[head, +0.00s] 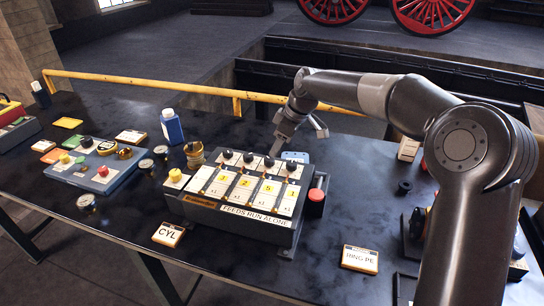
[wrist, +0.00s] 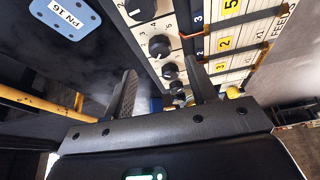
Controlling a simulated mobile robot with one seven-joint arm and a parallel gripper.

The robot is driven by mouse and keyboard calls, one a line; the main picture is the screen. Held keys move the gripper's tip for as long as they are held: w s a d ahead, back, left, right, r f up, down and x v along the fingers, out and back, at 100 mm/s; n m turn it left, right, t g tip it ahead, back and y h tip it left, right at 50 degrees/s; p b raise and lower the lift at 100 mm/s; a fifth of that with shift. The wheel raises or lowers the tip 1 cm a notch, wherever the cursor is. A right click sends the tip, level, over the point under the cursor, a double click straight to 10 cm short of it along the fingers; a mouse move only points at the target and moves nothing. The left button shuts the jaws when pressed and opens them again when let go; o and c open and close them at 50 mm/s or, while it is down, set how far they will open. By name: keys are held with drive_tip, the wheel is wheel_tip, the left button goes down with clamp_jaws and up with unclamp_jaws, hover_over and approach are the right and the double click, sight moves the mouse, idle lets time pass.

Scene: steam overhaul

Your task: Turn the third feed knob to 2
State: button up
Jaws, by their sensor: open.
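The feed box (head: 225,222) stands on the dark bench, with a row of black knobs along its back edge. The third feed knob (head: 269,161), counted from the left, is small and dark above the card with a yellow 5. It appears to be the second-nearest knob in the wrist view (wrist: 160,46); its pointer setting is too small to read. My gripper (head: 297,135) is over the back right of the box. In the wrist view its open fingers (wrist: 160,75) point toward the knob row, with nothing held between them.
A blue tag marked PN 16 (wrist: 62,18) lies behind the box. A yellow rail (head: 150,82) runs along the far edge.

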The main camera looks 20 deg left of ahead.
sight(270, 159)
drive_tip(key=x, duration=0.6)
drive_tip(key=shift+a+f, duration=0.1)
drive_tip(key=c, duration=1)
drive_tip(key=shift+o, duration=0.2)
drive_tip(key=m+t, duration=0.1)
drive_tip(key=m, duration=0.3)
drive_tip(key=shift+s+m+t, duration=0.2)
drive_tip(key=shift+m+t, duration=0.1)
drive_tip(key=shift+t, duration=0.1)
drive_tip(key=shift+s+a+m+t+h, duration=0.1)
drive_tip(key=shift+m+t+h, duration=0.25)
drive_tip(key=shift+m, duration=0.8)
drive_tip(key=shift+a+m+t+h, duration=0.1)
drive_tip(key=shift+m+t+h, duration=0.25)
drive_tip(key=shift+m, duration=0.8)
drive_tip(key=shift+d, duration=0.1)
